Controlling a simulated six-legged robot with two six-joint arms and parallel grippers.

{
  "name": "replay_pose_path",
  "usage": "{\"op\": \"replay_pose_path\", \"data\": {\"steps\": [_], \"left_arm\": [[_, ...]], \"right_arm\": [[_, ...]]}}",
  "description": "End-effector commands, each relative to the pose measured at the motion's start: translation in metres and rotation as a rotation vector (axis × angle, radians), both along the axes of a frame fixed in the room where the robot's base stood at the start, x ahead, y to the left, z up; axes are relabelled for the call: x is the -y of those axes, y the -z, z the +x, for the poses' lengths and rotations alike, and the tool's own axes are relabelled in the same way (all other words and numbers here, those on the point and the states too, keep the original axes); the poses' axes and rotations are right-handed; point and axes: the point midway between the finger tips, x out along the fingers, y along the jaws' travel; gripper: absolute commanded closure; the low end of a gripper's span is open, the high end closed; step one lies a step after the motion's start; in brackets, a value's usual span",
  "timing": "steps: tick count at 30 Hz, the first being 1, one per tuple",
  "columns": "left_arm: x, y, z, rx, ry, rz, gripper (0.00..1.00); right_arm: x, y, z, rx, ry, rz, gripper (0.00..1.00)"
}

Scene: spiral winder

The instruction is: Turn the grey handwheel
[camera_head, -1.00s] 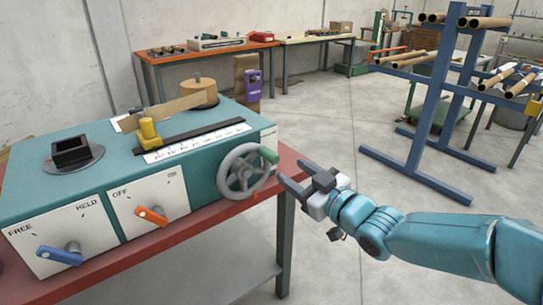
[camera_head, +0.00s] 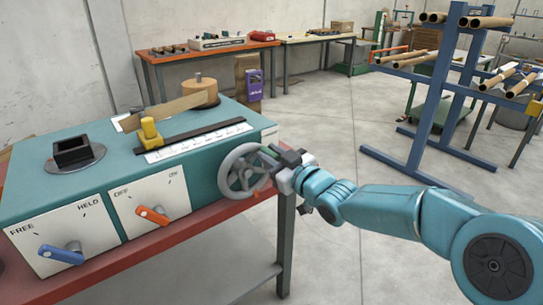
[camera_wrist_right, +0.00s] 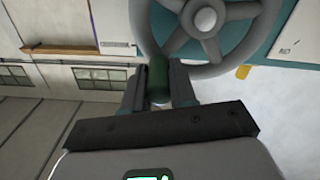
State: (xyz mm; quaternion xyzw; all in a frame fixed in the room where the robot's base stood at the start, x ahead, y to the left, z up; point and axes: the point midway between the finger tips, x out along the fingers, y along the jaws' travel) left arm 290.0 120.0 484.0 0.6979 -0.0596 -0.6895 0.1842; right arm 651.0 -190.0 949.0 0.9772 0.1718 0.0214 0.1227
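The grey handwheel (camera_head: 236,172) is a spoked wheel on the right end of the teal winder's front. It also shows in the right wrist view (camera_wrist_right: 228,43), at the top. Its green handle (camera_wrist_right: 158,78) sticks out from the rim toward my right gripper. My right gripper (camera_head: 270,160) is at the wheel's upper right. In the right wrist view its two fingers (camera_wrist_right: 158,88) lie on either side of the green handle, with no clear gap. They look shut on it. My left gripper is not in view.
The winder (camera_head: 100,196) stands on a red-topped table (camera_head: 215,218). It has a blue lever (camera_head: 62,255), an orange lever (camera_head: 153,216) and a yellow slider (camera_head: 149,132). A blue rack (camera_head: 435,115) with cardboard tubes stands right. Floor between is clear.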

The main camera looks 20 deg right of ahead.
Motion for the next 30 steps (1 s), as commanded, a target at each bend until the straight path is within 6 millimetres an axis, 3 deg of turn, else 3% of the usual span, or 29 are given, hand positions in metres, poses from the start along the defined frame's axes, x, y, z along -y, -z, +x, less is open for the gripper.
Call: {"op": "replay_pose_path", "data": {"steps": [11, 30], "left_arm": [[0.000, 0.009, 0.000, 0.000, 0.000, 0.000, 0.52], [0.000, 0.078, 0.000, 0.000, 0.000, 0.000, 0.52]], "right_arm": [[-0.003, 0.000, -0.001, 0.016, -0.001, -0.039, 1.00], [-0.029, -0.009, -0.011, 0.166, -0.001, -0.449, 1.00]]}}
